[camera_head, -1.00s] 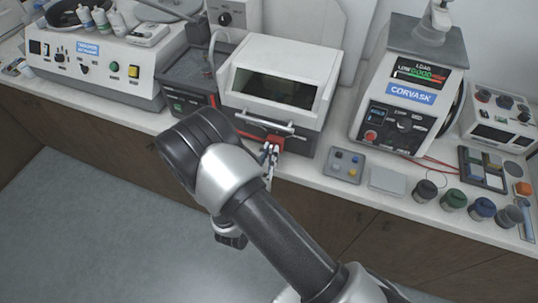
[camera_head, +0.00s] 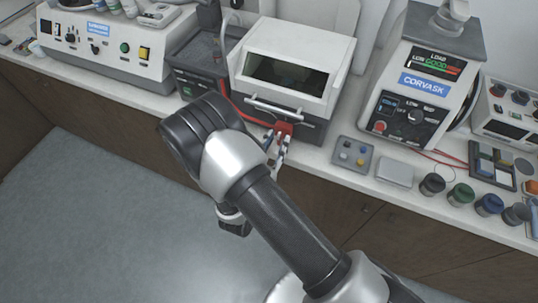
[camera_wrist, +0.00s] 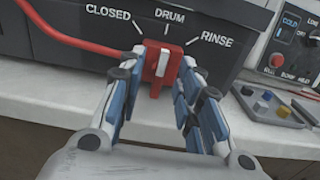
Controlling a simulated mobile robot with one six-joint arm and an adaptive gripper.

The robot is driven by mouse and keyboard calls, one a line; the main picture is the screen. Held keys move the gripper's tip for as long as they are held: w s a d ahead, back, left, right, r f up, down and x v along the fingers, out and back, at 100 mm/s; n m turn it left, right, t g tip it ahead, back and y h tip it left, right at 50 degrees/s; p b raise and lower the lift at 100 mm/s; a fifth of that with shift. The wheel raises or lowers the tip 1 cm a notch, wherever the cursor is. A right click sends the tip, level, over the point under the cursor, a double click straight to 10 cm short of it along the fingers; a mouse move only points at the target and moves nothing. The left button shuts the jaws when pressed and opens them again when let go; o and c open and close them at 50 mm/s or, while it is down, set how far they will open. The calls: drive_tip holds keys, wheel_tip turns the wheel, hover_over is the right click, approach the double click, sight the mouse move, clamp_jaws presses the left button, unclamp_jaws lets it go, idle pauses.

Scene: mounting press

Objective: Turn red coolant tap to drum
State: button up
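The red coolant tap (camera_wrist: 155,84) is on the front of a dark box, with a white bar on its face. In the wrist view the white bar points roughly upward, tilted slightly, below the label DRUM (camera_wrist: 170,17). CLOSED (camera_wrist: 108,13) is to its left and RINSE (camera_wrist: 216,39) to its right. My gripper (camera_wrist: 162,62) has one blue-and-white finger on each side of the tap, the tips close to its edges. I cannot tell whether they press on it. In the head view the tap (camera_head: 284,127) shows just beyond my gripper (camera_head: 276,141).
The white-lidded machine (camera_head: 298,52) stands above the tap. A red hose (camera_wrist: 70,36) runs in from the left. The floor in front is clear.

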drive_tip(key=v, duration=1.1)
drive_tip(key=shift+r, duration=0.1)
drive_tip(key=s+d+r+m+g+h, duration=0.1)
drive_tip(key=d+r+m+g+h, duration=0.6)
drive_tip(key=d+r+m+g, duration=0.65)
drive_tip(key=s+d+r+m+g+y, duration=0.45)
drive_tip(key=s+d+m+y, duration=0.25)
drive_tip(key=s+d+m, duration=0.35)
drive_tip(key=s+a+r+m+t+y, duration=0.2)
drive_tip(key=a+r+m+t+y, duration=0.3)
drive_tip(key=r+m+y, duration=0.1)
drive_tip(key=shift+s+r+m+t, duration=0.25)
drive_tip(key=shift+r+m+t, duration=0.2)
drive_tip(key=shift+m, duration=0.55)
